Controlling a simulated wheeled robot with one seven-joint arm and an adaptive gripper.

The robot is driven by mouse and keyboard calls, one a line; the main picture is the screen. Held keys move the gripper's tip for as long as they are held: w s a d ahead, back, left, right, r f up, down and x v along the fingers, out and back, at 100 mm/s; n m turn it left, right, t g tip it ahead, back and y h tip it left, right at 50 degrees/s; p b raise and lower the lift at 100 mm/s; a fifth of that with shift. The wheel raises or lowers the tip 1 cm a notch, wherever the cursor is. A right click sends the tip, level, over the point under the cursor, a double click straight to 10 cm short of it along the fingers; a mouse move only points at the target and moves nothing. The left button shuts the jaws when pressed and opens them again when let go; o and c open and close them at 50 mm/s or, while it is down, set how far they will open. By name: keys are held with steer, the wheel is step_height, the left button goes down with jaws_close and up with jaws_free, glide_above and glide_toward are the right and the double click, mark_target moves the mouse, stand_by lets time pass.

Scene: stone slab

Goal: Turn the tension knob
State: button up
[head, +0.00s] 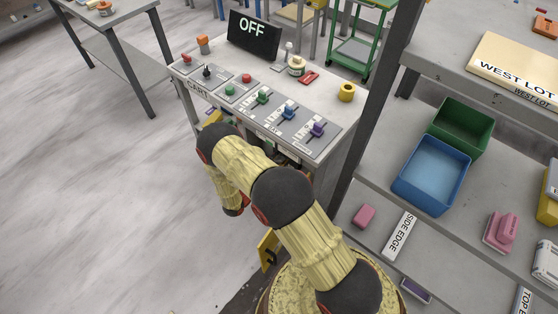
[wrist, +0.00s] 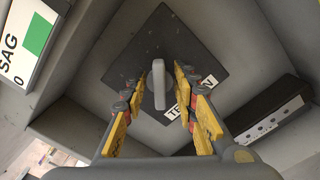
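The tension knob (wrist: 158,86) is a grey upright bar handle on a dark plate (wrist: 185,55), seen in the wrist view. A white label (wrist: 178,112), partly covered by a finger, reads "TE...N" beside it. My gripper (wrist: 161,80) is open, with its yellow fingers on either side of the knob. A gap shows between each finger and the knob, so they look apart. In the head view my arm reaches down at the front of the console, and the gripper and knob are hidden.
A gauge marked "SAG" (wrist: 30,42) with a green band is at the left of the recess. Grey walls surround the plate, and a dark block (wrist: 262,112) sits at right. Above, the console top (head: 330,92) holds several switches and an "OFF" display (head: 254,36).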

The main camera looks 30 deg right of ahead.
steer(key=shift+c, duration=1.2)
steer(key=c, duration=0.4)
jaws_close()
steer(key=shift+f+m+b, duration=0.1)
steer(key=shift+m+b, duration=0.2)
steer(key=shift+m, duration=0.2)
steer(key=m+b, duration=0.3)
steer(key=m, duration=0.2)
steer(key=shift+s+f+m, duration=0.1)
steer(key=shift+m, duration=0.2)
steer(key=m+b, duration=0.3)
steer(key=m, duration=0.2)
steer(key=shift+f, duration=0.1)
steer(key=shift+s+m+b, duration=0.1)
steer(key=shift+m+b, duration=1.65)
steer(key=shift+m, duration=1.05)
